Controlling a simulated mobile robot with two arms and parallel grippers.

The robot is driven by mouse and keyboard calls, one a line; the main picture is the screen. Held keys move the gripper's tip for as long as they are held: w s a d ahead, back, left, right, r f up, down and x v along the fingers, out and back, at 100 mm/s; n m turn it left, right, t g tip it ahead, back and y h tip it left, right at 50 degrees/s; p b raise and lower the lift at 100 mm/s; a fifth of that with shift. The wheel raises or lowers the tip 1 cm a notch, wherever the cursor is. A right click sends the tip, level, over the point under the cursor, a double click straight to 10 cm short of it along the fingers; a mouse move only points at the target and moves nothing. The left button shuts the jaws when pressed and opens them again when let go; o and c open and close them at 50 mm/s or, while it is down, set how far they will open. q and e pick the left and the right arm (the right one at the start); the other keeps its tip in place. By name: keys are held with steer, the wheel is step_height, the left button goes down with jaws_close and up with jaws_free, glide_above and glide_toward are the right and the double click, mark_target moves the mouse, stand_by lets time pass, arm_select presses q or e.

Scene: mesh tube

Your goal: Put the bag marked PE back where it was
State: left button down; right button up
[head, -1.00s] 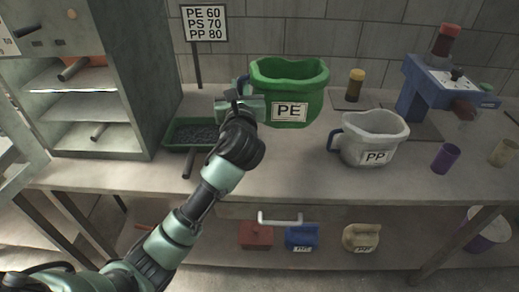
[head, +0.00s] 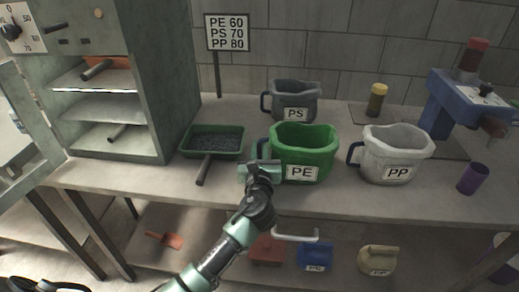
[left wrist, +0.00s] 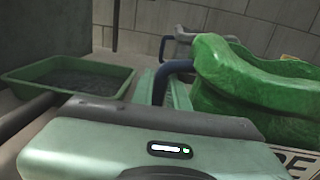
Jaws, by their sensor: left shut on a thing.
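The green bag marked PE (head: 303,155) is upright at the front of the bench, between the green tray and the white bag marked PP (head: 395,158). Its blue handle (left wrist: 172,72) faces left, toward my left gripper (head: 262,170). My left gripper is shut on that handle. I cannot tell whether the bag's base touches the bench. The grey bag marked PS (head: 294,102) stands behind it. In the left wrist view the green bag (left wrist: 235,80) fills the right side, with its label partly hidden. My right gripper is not in view.
A green tray (head: 239,153) of dark pellets lies left of my gripper, beside an open oven-like cabinet (head: 160,80). A sign (head: 228,32) lists PE 60, PS 70, PP 80. A blue machine (head: 445,105), a yellow-lidded jar (head: 377,100) and a purple cup (head: 473,179) are at right.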

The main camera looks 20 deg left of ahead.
arm_select(q)
steer(key=c, duration=1.4)
jaws_free()
steer(key=shift+f, duration=0.1)
steer(key=shift+r, duration=0.2)
steer(key=v, duration=1.2)
